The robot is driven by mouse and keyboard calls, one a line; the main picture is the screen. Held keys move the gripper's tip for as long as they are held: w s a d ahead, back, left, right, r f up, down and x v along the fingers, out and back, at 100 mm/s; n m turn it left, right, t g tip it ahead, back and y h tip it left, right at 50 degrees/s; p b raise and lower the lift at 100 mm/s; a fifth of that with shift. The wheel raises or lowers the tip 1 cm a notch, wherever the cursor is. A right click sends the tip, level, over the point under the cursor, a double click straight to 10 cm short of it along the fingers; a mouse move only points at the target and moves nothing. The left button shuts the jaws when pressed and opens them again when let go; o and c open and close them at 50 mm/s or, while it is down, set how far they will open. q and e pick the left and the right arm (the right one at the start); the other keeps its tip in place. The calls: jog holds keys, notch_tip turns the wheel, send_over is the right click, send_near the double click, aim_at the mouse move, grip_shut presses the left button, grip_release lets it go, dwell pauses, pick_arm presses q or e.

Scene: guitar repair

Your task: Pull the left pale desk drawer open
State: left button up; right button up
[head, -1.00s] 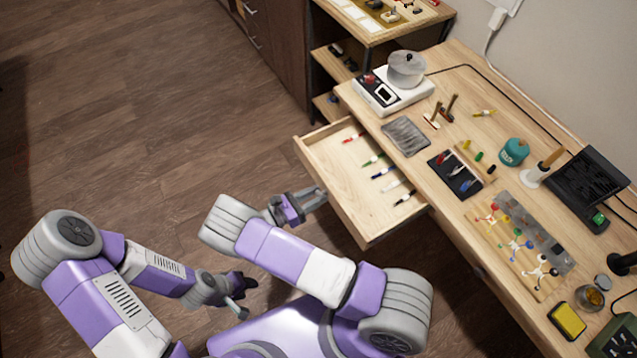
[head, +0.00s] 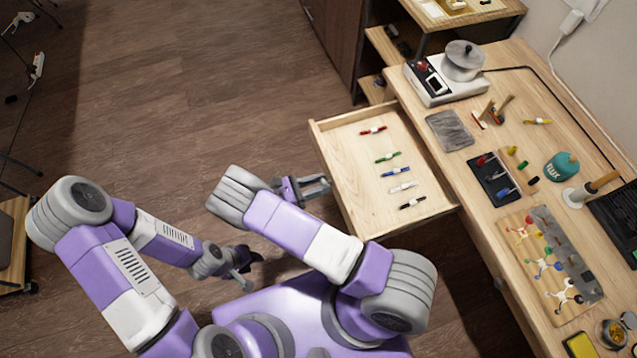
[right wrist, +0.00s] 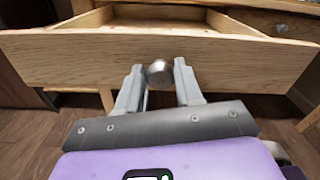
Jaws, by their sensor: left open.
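The pale wooden drawer (head: 347,140) stands pulled well out of the desk's left part, in the head view. Its round metal knob (right wrist: 159,72) shows in the right wrist view. My right gripper (head: 318,186) is at the drawer's front. In the right wrist view its two fingers (right wrist: 159,88) are spread on either side of the knob, with small gaps showing beside it. My left gripper (head: 250,270) is open and empty over the floor, away from the drawer.

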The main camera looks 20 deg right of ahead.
jog(key=o, duration=0.4)
jog(key=shift+o, duration=0.2)
jog(key=a, duration=0.7)
jog(key=shift+a, duration=0.3)
jog(key=shift+d+f+p, duration=0.1)
jog(key=shift+p, duration=0.2)
